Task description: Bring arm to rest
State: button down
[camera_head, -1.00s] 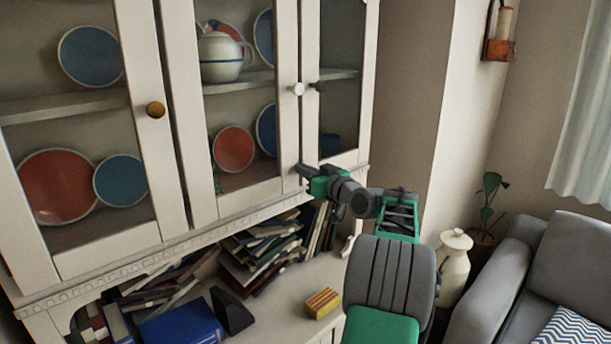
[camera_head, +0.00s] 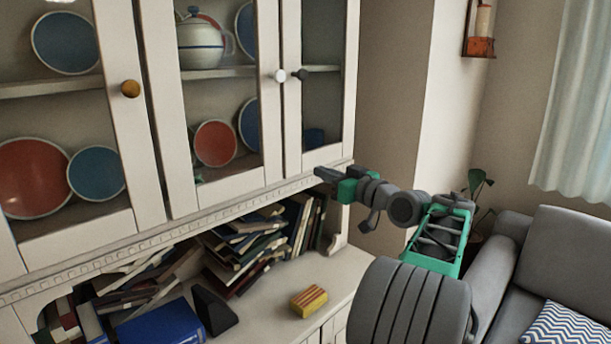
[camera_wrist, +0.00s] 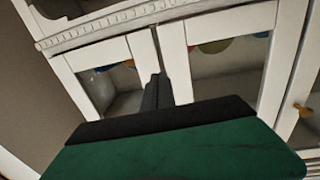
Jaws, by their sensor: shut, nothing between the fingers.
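My gripper (camera_head: 322,175) is at the end of my green and black arm, in front of the lower edge of the white cabinet (camera_head: 222,206). Its fingers are together with nothing between them, and they point left in the head view. In the wrist view, the dark fingers (camera_wrist: 157,92) stand close together before the cabinet's glass doors. A gap to the cabinet front cannot be judged exactly.
Glass doors with knobs (camera_head: 130,88) close off plates and a teapot (camera_head: 201,43). Books (camera_head: 245,245) and a yellow-red block (camera_head: 308,301) lie on the counter below. A grey sofa (camera_head: 550,250) and a plant (camera_head: 477,184) stand right.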

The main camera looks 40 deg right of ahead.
jog(key=s+d+f+m+g, duration=0.2)
jog(key=s+f+g, duration=0.1)
jog(key=f, duration=0.5)
jog(key=s+d+f+m+g+h, duration=0.1)
jog(key=s+f+m+g, duration=0.1)
jog(key=f, duration=0.5)
jog(key=s+d+f+m+g, duration=0.2)
jog(key=s+f+g, duration=0.1)
jog(key=f, duration=0.5)
jog(key=s+a+f+m+g, duration=0.3)
jog(key=s+a+f+g, duration=0.25)
jog(key=s+f, duration=0.35)
jog(key=s+a+f+g+y, duration=0.1)
jog(key=s+a+g, duration=0.1)
jog(key=a, duration=0.8)
jog(key=s+a+f+g+y, duration=0.1)
jog(key=s+a+f+g, duration=0.1)
jog(key=a, duration=0.8)
jog(key=w+a+r+n+t, duration=0.1)
jog(key=w+a+r+n, duration=0.1)
jog(key=a, duration=0.5)
jog(key=w+a+r+n+t, duration=0.1)
jog(key=w+a+r+n, duration=0.1)
jog(key=a+n, duration=0.2)
jog(key=w+a+r+n+t, duration=0.1)
jog(key=w+a+r+n, duration=0.2)
jog(key=a, duration=0.7)
jog(key=shift+a+n, duration=0.15)
jog(key=shift+n, duration=0.25)
